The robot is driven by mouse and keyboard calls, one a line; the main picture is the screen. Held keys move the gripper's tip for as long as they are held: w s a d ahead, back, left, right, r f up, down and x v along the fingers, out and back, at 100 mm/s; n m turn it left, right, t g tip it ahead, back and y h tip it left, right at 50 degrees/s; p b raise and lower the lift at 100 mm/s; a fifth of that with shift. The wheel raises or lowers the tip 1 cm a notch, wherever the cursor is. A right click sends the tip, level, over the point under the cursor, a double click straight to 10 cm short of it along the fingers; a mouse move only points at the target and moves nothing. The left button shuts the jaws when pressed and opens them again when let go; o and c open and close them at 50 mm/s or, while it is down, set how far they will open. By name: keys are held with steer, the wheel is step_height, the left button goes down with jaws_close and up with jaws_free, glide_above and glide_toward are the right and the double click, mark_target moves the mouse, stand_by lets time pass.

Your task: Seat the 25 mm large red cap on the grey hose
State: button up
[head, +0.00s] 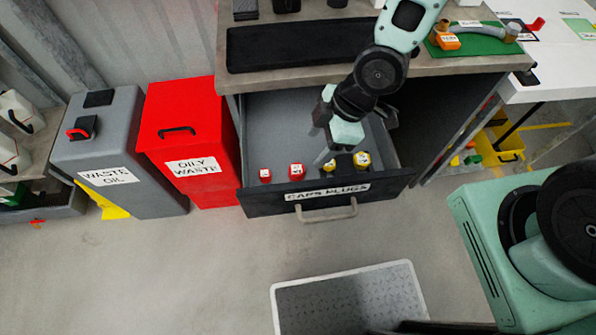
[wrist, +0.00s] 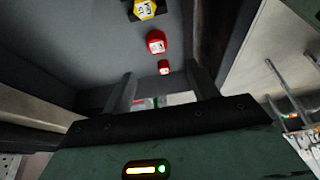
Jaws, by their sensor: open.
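Two red caps stand in the open drawer near its front: a larger one (head: 296,171) and a smaller one (head: 265,175). The wrist view also shows the larger red cap (wrist: 155,42) and the smaller one (wrist: 164,67). Their size labels are too small to read. My gripper (head: 322,157) is over the drawer, to the right of the red caps and close to the yellow caps. In the wrist view its fingers (wrist: 167,92) are apart with no cap between them. The grey hose (head: 485,30) lies curved on a green mat on the bench top.
Two yellow caps (head: 361,160) stand in the drawer to the right. The drawer front (head: 380,186) is labelled CAPS PLUGS. A red oily-waste bin (head: 185,130) and grey waste-oil bin (head: 120,150) stand left. An orange fitting (head: 449,42) sits by the hose. A tray (head: 350,300) lies below.

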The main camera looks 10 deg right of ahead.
glide_above(297, 169)
steer(key=d, duration=0.2)
steer(key=f, duration=0.5)
steer(key=shift+s+d, duration=0.2)
steer(key=shift+s, duration=0.1)
steer(key=shift+w+x, duration=0.15)
steer(key=shift+x, duration=1.2)
steer(key=shift+w+x, duration=0.1)
steer(key=shift+x, duration=1.25)
steer(key=shift+d, duration=0.1)
steer(key=c, duration=1)
